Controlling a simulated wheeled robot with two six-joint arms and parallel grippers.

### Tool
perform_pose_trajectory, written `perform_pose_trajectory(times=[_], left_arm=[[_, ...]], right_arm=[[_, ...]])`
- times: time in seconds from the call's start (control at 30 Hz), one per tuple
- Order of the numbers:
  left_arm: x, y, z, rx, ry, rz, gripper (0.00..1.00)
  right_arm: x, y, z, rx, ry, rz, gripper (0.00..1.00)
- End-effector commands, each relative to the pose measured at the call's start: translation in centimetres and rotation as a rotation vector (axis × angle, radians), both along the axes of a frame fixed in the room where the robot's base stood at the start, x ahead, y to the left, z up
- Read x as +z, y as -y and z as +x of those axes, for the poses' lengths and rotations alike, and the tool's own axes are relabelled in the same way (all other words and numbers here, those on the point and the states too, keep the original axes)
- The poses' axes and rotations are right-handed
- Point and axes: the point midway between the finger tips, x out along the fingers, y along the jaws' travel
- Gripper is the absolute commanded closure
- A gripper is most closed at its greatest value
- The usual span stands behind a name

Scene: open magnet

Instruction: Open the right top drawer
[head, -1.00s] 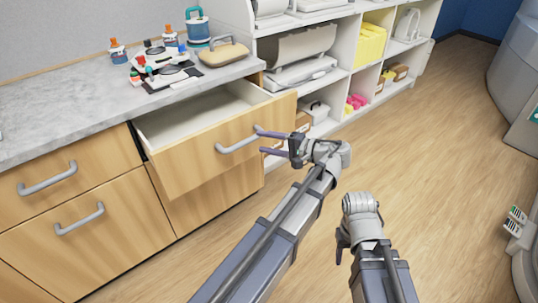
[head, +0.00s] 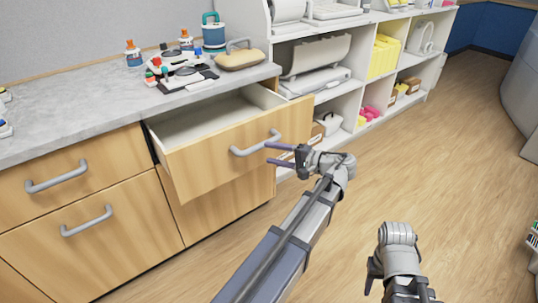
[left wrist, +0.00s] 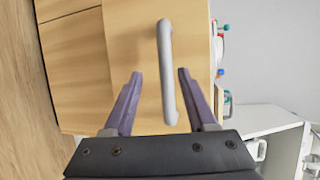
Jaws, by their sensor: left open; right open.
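The right top drawer (head: 215,155) is a light wood drawer pulled well out from the cabinet, its empty-looking inside showing. Its grey bar handle (head: 256,144) is on the front face. My left gripper (head: 278,155) is open just in front of the handle's right end. In the left wrist view the handle (left wrist: 166,75) lies between the two spread purple fingers (left wrist: 158,98), apart from both. My right gripper (head: 372,280) is low in the head view, over the floor, away from the drawer; its fingers are hard to make out.
A grey counter (head: 70,125) above the drawers carries bottles, a microscope-like device (head: 180,75) and a tan case (head: 240,58). White shelves (head: 345,105) with boxes stand right of the cabinet. The wood floor (head: 420,165) is clear to the right.

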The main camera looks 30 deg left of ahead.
Motion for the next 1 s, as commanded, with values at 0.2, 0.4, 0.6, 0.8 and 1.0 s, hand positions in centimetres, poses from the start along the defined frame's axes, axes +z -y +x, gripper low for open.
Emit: perform_pose_trajectory(times=[0.2, 0.4, 0.6, 0.8, 1.0], left_arm=[[-0.4, -1.8, 0.0, 0.0, 0.0, 0.0, 0.43], [-0.3, -2.0, 0.0, -0.001, -0.001, 0.0, 0.43], [-0.3, -1.9, 0.0, -0.001, 0.0, 0.0, 0.52], [-0.3, -1.9, 0.0, -0.001, 0.0, 0.0, 0.74], [-0.3, -1.9, 0.0, -0.001, 0.0, 0.0, 0.97]], right_arm=[[-0.4, 0.0, 0.0, 0.0, 0.0, -0.001, 0.5], [-0.3, 0.0, 0.0, 0.0, 0.0, -0.001, 0.5], [-0.3, 0.0, 0.0, 0.0, 0.0, -0.001, 0.5], [-0.4, 0.0, 0.0, 0.0, 0.0, -0.001, 0.5], [-0.4, 0.0, 0.0, 0.0, 0.0, -0.001, 0.5]])
